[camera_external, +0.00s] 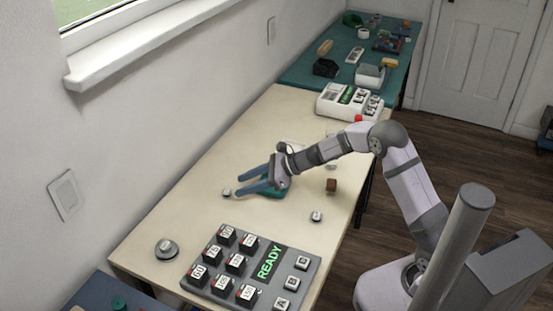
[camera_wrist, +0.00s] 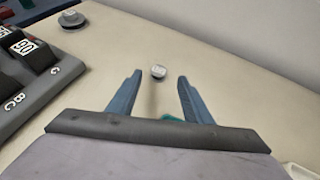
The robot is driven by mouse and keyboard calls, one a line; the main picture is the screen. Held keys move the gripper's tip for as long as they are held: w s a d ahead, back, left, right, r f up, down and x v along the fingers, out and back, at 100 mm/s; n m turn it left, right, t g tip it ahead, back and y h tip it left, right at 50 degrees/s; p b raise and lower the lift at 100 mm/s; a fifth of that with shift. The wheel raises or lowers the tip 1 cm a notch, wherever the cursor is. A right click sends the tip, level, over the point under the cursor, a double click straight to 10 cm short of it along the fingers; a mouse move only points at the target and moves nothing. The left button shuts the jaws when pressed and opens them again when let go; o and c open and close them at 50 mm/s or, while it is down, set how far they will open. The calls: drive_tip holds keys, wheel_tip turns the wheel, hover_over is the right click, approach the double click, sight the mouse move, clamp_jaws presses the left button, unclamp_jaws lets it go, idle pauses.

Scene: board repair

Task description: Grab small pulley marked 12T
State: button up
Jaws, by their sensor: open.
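Another small round piece (camera_external: 316,216) lies to the right, and a larger one (camera_external: 167,248) at the near left; I cannot read which is 12T.
A grey panel with black keys and a green READY display (camera_external: 268,262) fills the table's near end. A brown block (camera_external: 331,185) stands right of my gripper. A green item (camera_external: 270,194) lies partly hidden beneath it. A white device (camera_external: 347,106) stands farther back.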

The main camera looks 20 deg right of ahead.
sight(227, 191)
drive_tip(key=shift+p+x, duration=0.35)
drive_tip(key=shift+x, duration=2.35)
drive_tip(key=shift+s, duration=0.15)
drive_tip(key=c, duration=1.1)
